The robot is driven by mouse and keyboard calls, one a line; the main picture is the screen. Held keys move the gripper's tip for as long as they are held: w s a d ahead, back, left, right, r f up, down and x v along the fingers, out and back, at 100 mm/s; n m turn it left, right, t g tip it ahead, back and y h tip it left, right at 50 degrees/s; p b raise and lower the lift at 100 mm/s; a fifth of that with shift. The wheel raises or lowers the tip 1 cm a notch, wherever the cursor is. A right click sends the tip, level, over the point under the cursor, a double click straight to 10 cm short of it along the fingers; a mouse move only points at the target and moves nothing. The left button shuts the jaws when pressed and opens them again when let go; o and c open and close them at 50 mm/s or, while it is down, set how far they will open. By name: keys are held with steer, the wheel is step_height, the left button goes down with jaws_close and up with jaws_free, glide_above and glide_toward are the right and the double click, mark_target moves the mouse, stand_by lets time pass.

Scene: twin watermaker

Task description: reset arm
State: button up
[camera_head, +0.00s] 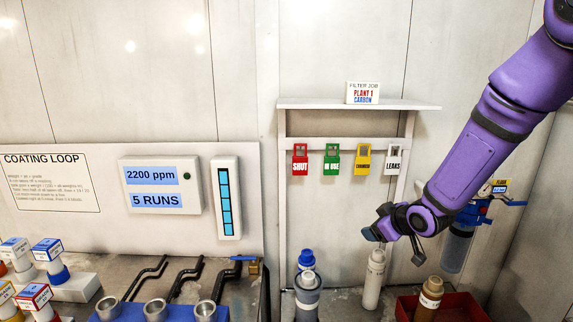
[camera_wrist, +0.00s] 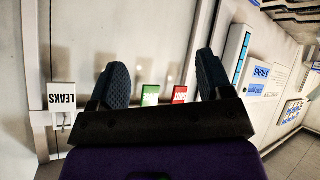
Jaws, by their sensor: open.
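My purple arm comes in from the upper right in the head view, and my gripper (camera_head: 397,243) hangs at its end in front of the rack, just above a white cylinder (camera_head: 374,280). The head view does not clearly show whether it touches the cylinder. In the wrist view my gripper (camera_wrist: 160,88) has its two dark fingers wide apart with nothing between them. Beyond the fingers are the wall, a green tag (camera_wrist: 149,95) and a red tag (camera_wrist: 180,94).
A rack shelf (camera_head: 420,105) holds hanging tags, with LEAKS (camera_head: 393,160) at its right end. A blue-topped filter housing (camera_head: 456,245) is behind my arm.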

steer(key=s+d+r+m+g+h, duration=0.1)
steer(key=s+d+r+m+h, duration=0.15)
steer(key=s+r, duration=0.5)
steer(key=s+d+r+m+g+h, duration=0.1)
steer(key=s+d+r+m+h, duration=0.2)
steer(key=s+r, duration=0.4)
steer(key=s+r+m+g+y, duration=0.1)
steer(key=s+r, duration=0.2)
steer(key=s, duration=0.7)
steer(key=s+r+m+g, duration=0.1)
steer(key=s+r, duration=0.3)
steer(key=s, duration=0.5)
steer(key=shift+s+d+m+y, duration=0.35)
steer(key=shift+s+m, duration=0.05)
steer(key=shift+m, duration=0.35)
